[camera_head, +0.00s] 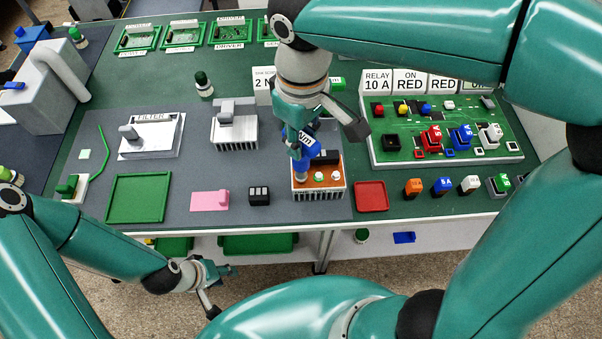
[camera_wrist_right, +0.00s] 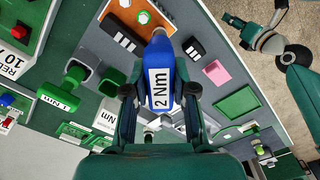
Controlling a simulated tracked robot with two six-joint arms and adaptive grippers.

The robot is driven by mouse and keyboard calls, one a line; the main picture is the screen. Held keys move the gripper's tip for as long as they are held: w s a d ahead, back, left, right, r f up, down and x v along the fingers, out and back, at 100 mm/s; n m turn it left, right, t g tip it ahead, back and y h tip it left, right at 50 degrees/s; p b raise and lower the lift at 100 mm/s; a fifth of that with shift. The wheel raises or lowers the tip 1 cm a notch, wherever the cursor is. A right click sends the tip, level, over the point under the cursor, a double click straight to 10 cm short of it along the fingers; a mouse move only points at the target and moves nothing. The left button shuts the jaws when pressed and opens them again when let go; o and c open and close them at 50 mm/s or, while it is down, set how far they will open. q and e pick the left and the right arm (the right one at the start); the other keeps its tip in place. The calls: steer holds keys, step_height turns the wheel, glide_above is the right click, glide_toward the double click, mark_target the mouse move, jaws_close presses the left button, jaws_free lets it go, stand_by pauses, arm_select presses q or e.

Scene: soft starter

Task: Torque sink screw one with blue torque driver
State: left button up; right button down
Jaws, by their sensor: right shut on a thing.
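My right gripper (camera_head: 300,125) is shut on the blue torque driver (camera_head: 301,160), which points down. In the right wrist view the driver (camera_wrist_right: 160,85) shows a "2 Nm" label between the fingers. Its lower end is over the left part of an orange board (camera_head: 326,184) on a finned heat sink (camera_head: 320,195). Any screw under the tip is hidden, and I cannot tell if the tip touches one. My left gripper (camera_head: 218,284) is open and empty in front of the table edge.
A black block (camera_head: 259,195), a pink piece (camera_head: 210,201) and a green tray (camera_head: 138,198) lie left of the heat sink. A red tray (camera_head: 371,196) is close on its right. A green circuit board (camera_head: 440,130) with coloured parts stands further right. Another finned heat sink (camera_head: 235,132) stands behind.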

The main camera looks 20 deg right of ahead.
steer(key=m, duration=0.2)
steer(key=shift+m, duration=0.4)
steer(key=shift+m, duration=0.5)
steer(key=m, duration=0.3)
steer(key=shift+m, duration=0.3)
steer(key=n+p, duration=0.1)
steer(key=n, duration=0.1)
steer(key=shift+r+n, duration=0.1)
steer(key=shift+n, duration=1.2)
